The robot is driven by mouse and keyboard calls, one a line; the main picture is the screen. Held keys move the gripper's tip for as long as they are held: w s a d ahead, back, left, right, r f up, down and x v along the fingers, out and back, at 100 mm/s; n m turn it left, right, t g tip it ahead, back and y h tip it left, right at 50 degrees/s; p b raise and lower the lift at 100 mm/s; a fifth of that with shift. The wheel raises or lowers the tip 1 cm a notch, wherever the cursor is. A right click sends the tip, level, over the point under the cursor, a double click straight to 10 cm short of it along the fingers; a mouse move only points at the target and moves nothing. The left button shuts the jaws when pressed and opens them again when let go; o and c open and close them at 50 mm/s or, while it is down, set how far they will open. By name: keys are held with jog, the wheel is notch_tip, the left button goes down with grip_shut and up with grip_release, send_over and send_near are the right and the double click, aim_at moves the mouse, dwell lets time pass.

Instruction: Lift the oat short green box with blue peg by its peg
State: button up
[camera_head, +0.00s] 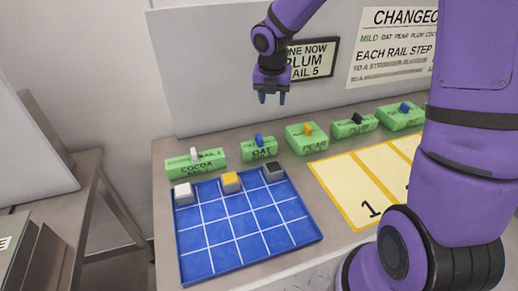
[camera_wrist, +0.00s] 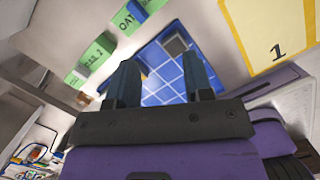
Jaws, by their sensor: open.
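The oat short green box (camera_head: 260,153) stands in the row of green boxes behind the blue grid tray, with a blue peg (camera_head: 259,140) on top. Its front reads OAT. In the wrist view the oat box (camera_wrist: 127,17) is at the top, and its blue peg (camera_wrist: 137,11) shows at the upper edge. My gripper (camera_head: 272,97) hangs in the air above and behind the row, slightly right of the oat box. It is open and empty. In the wrist view its two fingers (camera_wrist: 160,82) are spread apart over the blue tray.
The cocoa box (camera_head: 196,169) with a white peg is left of the oat box; the pear box (camera_head: 306,140) with an orange peg is right. The blue tray (camera_head: 245,225) holds three small cubes along its back edge. A sign board stands behind the row.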

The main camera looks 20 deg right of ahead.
aim_at(259, 137)
jog(key=w+f+n, duration=0.1)
jog(key=f+n, duration=0.1)
jog(key=f, duration=0.2)
jog(key=w+a+f+n, duration=0.1)
jog(key=w+f+n, duration=0.1)
jog(key=f, duration=0.2)
jog(key=w+a+f+n+y, duration=0.1)
jog(key=f+n, duration=0.1)
jog(key=f, duration=0.2)
jog(key=shift+w+a+f, duration=0.1)
jog(key=shift+w+f, duration=0.05)
jog(key=shift+w, duration=0.1)
jog(key=shift+a+f, duration=0.1)
jog(key=shift+f, duration=2.55)
grip_shut()
